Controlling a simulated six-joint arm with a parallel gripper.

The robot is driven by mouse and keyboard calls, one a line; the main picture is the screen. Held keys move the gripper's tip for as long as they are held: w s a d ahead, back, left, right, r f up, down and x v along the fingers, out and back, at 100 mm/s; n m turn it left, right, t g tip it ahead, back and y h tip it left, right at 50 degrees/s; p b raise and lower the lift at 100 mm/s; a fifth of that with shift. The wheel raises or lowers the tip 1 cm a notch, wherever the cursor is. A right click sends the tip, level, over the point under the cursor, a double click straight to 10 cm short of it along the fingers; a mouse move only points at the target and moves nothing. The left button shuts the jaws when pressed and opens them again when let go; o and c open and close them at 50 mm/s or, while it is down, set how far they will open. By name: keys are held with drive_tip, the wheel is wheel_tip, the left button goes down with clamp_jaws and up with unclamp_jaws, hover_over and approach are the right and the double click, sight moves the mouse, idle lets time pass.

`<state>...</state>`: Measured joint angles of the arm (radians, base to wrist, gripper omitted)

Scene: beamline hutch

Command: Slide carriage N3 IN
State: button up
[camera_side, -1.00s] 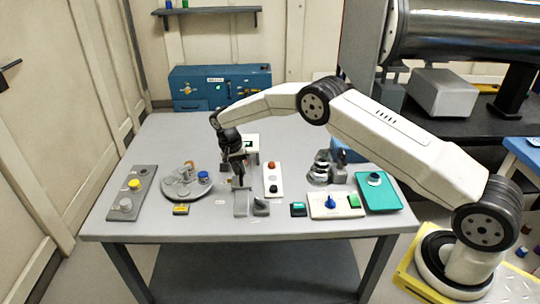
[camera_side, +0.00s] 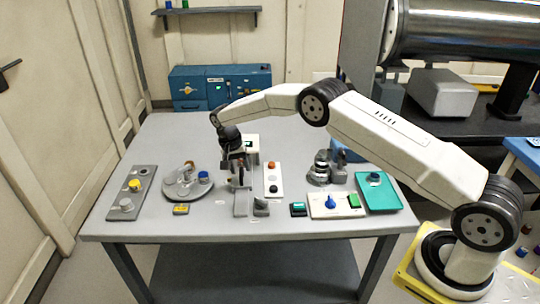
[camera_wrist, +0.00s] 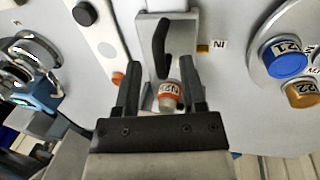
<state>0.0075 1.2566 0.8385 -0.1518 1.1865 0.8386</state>
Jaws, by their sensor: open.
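Carriage N3 (camera_wrist: 168,97) shows in the wrist view as a small pale knob with an orange band and a partly readable label. It sits on a grey slide base (camera_wrist: 190,22), which also shows in the side view (camera_side: 240,209). An "IN" label (camera_wrist: 219,44) with a yellow mark is beside the base. My gripper (camera_wrist: 160,72) is open, with one finger on each side of the knob; I cannot tell whether they touch it. In the side view my gripper (camera_side: 240,182) is low over the base and mostly hides the knob.
A round grey plate with a blue knob (camera_side: 203,177) stands left, and a white strip with buttons (camera_side: 273,180) right. A dark curved piece (camera_wrist: 161,47) rises from the slide base. The table's back left is clear.

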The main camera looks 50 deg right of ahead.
wheel_tip(320, 180, up, 8)
drive_tip(key=w+a, duration=0.1)
drive_tip(key=shift+f, duration=0.25)
idle(0.4)
drive_tip(key=shift+r, duration=0.1)
drive_tip(key=s+r+n+t, duration=0.1)
drive_tip(key=s+n, duration=0.2)
drive_tip(key=s, duration=0.8)
drive_tip(key=s+a+r+n+t+y, duration=0.1)
drive_tip(key=s+r+n, duration=0.1)
drive_tip(key=s, duration=0.8)
drive_tip(key=s+a+r+n+t, duration=0.1)
drive_tip(key=s+n, duration=0.3)
drive_tip(key=s, duration=0.7)
drive_tip(key=shift+s+r+t+y, duration=0.3)
drive_tip(key=shift+s+t, duration=0.05)
drive_tip(key=shift+t, duration=0.25)
